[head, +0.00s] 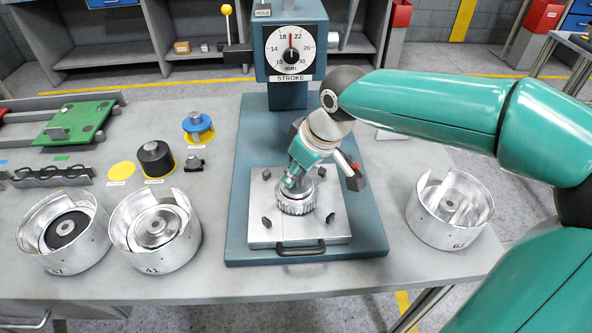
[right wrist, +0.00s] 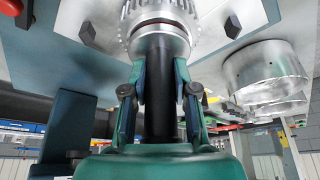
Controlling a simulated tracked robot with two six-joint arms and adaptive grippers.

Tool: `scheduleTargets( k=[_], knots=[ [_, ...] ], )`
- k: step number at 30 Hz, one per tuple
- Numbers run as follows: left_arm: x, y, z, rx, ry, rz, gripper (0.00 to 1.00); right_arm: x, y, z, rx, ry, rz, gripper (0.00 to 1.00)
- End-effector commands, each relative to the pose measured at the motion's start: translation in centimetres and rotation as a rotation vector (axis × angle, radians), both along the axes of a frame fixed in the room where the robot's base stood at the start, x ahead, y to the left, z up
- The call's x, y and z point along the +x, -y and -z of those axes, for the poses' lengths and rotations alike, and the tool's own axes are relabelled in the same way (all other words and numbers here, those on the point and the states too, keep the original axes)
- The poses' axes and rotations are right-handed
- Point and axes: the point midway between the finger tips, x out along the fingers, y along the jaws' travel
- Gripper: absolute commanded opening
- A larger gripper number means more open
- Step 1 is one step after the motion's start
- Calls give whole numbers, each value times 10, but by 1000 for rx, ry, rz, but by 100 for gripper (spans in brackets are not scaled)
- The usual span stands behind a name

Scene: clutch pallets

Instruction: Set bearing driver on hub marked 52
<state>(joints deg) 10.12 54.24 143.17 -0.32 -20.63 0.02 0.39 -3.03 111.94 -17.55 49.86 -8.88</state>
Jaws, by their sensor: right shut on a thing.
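My right gripper (head: 296,182) is over the press plate, pointing down at a toothed silver hub (head: 296,203). In the right wrist view, its fingers (right wrist: 160,85) are shut on a black cylindrical shaft, which I take as the bearing driver (right wrist: 158,95). The shaft's far end meets a silver round part against the toothed hub (right wrist: 135,8); I cannot tell whether it is fully seated. I cannot read a number on this hub. Round silver housings marked 41 (head: 178,251) and 63 (head: 449,236) stand left and right of the press. My left gripper is not in view.
The press (head: 290,45) with its stroke dial rises behind the plate (head: 262,232). Another housing (head: 85,258) stands at far left. A black tool (head: 155,158) and a blue tool (head: 197,124) stand on yellow discs, beside an empty yellow disc (head: 121,171).

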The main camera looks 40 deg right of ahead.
Motion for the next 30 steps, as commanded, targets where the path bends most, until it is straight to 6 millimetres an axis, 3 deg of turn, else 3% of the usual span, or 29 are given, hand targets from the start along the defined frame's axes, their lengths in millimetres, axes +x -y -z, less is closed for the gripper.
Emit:
scheduleTargets(
  k=[25,26,30],
  knots=[
    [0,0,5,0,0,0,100,1,-1,4,0,3,-1,0],
    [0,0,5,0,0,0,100,1,-1,4,0,3,-1,29],
    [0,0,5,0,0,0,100,1,-1,4,0,2,-1,53]
  ],
)
